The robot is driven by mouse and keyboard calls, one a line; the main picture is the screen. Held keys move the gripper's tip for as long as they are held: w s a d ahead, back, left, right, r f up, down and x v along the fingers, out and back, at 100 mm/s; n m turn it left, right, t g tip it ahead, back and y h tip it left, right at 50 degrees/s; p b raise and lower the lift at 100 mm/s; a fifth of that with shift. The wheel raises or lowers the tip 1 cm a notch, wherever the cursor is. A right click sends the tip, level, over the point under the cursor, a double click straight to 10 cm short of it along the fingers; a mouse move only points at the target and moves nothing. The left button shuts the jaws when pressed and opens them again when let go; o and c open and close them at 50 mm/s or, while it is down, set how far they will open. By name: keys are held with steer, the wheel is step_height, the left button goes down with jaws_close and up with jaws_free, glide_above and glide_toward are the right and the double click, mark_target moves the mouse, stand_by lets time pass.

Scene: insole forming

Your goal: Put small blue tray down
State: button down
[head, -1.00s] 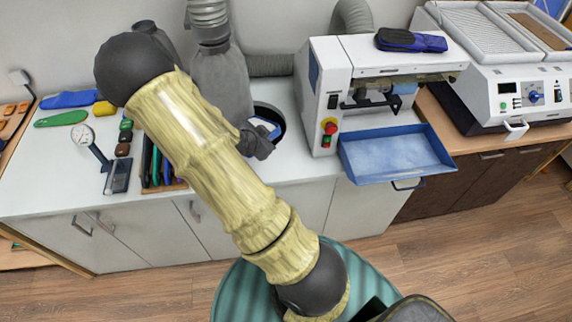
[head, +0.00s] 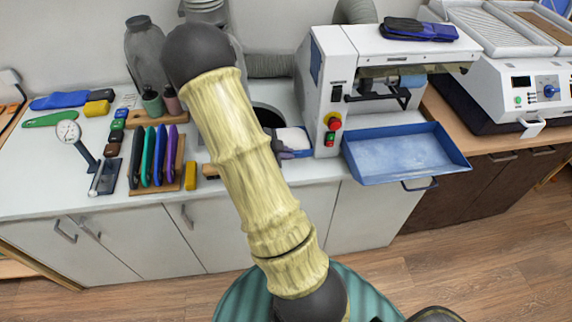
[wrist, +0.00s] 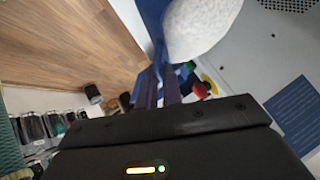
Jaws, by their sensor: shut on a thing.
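My gripper (wrist: 160,86) is shut on the small blue tray (wrist: 153,18), seen close up at the top of the wrist view. A pale, rounded white piece (wrist: 200,27) shows at the tray. In the head view my gripper (head: 279,146) is partly hidden behind my arm. It is over the white bench, just left of the grey machine, with the white piece (head: 293,138) beside it. I cannot tell whether the tray touches the bench.
The grey machine (head: 326,110) with red and green buttons stands close on the right. A larger blue tray (head: 405,155) juts from its front. A round dark opening (head: 268,114) lies behind my gripper.

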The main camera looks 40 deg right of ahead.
steer(key=w+a+n+t+y+p, duration=0.5)
steer(key=a+n, duration=0.4)
steer(key=a, duration=0.4)
steer(key=w+a+n+t+y+p, duration=0.5)
steer(key=a+n, duration=0.5)
steer(key=a, duration=0.2)
steer(key=shift+w+a+r+n+t+p, duration=0.3)
steer(key=shift+w+a+r+t+p, duration=0.1)
steer(key=shift+w+t+p, duration=0.4)
steer(key=shift+w, duration=0.1)
